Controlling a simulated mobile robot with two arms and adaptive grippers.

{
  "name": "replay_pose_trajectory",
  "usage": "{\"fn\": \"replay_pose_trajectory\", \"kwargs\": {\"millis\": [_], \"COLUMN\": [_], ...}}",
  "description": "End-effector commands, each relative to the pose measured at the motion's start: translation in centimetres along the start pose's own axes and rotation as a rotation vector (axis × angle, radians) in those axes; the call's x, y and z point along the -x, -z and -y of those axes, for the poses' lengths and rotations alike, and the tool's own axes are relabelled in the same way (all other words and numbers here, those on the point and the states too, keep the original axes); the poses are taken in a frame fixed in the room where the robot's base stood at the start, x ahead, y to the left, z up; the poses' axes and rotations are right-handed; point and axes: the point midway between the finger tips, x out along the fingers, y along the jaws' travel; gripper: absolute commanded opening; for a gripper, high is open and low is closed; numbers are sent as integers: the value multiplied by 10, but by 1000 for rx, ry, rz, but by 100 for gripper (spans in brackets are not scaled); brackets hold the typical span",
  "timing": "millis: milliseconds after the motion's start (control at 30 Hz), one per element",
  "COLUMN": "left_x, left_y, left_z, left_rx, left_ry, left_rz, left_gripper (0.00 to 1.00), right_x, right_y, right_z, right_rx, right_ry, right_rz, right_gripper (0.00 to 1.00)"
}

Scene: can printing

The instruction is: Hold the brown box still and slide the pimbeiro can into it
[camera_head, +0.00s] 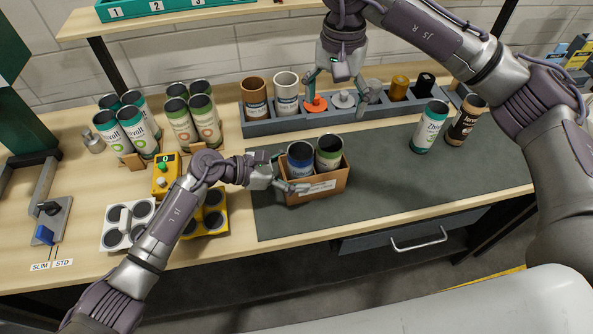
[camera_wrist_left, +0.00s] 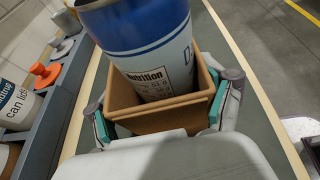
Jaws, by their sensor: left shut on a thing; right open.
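The brown box (camera_head: 322,187) stands on the dark mat with a blue-topped can (camera_head: 299,161) and an olive-topped can (camera_head: 328,153) upright in it. I cannot read the name pimbeiro on any can. My left gripper (camera_head: 286,172) is shut on the brown box at its left end. In the left wrist view the fingers (camera_wrist_left: 160,120) grip opposite walls of the box (camera_wrist_left: 160,124), and the blue can (camera_wrist_left: 150,55) rises out of it. My right gripper (camera_head: 338,86) is open and empty, above the red-orange knobbed piece and grey piece in the rack.
A grey rack (camera_head: 240,127) at the back holds a brown can (camera_head: 255,98), a white can (camera_head: 286,93) and several knobbed pieces. Green (camera_head: 430,127) and black cans (camera_head: 466,119) stand on the right. Several cans stand in holders at left.

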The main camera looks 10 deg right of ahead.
Motion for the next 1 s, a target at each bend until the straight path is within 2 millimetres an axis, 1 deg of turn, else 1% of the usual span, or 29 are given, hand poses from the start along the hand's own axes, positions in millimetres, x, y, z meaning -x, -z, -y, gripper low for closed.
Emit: {"fn": "replay_pose_trajectory", "kwargs": {"millis": [33, 267, 300, 367, 400, 433, 767, 867, 967, 1000], "left_x": [-2, -2, -2, -2, -2, -2, 1, 8, 24, 32], "left_y": [8, 8, 8, 7, 7, 6, 2, 2, 3, 3], "left_z": [3, 3, 3, 3, 3, 3, 1, 0, 0, 0], "left_rx": [6, 6, 6, 6, 6, 5, 1, 1, 1, 0], "left_ry": [7, 7, 7, 7, 7, 6, 1, 0, -1, -2], "left_rz": [-13, -13, -13, -12, -10, -9, -3, -4, -5, -6], "left_gripper": [46, 46, 82, 92, 99, 100, 100, 100, 100, 100], "right_x": [0, -1, -1, -1, -1, -1, 0, 0, 0, 0], "right_y": [0, 0, 0, 0, 0, 0, 0, 0, 0, 0], "right_z": [0, 0, 0, 0, 0, 0, 0, 0, 0, 0], "right_rx": [0, 0, 0, 0, 0, 0, 0, 0, 0, 0], "right_ry": [0, 0, 0, 0, 0, 0, 0, 0, 0, 0], "right_rz": [0, 0, 0, 0, 0, 0, 0, 0, 0, 0], "right_gripper": [88, 88, 88, 88, 88, 88, 88, 88, 88, 88]}}
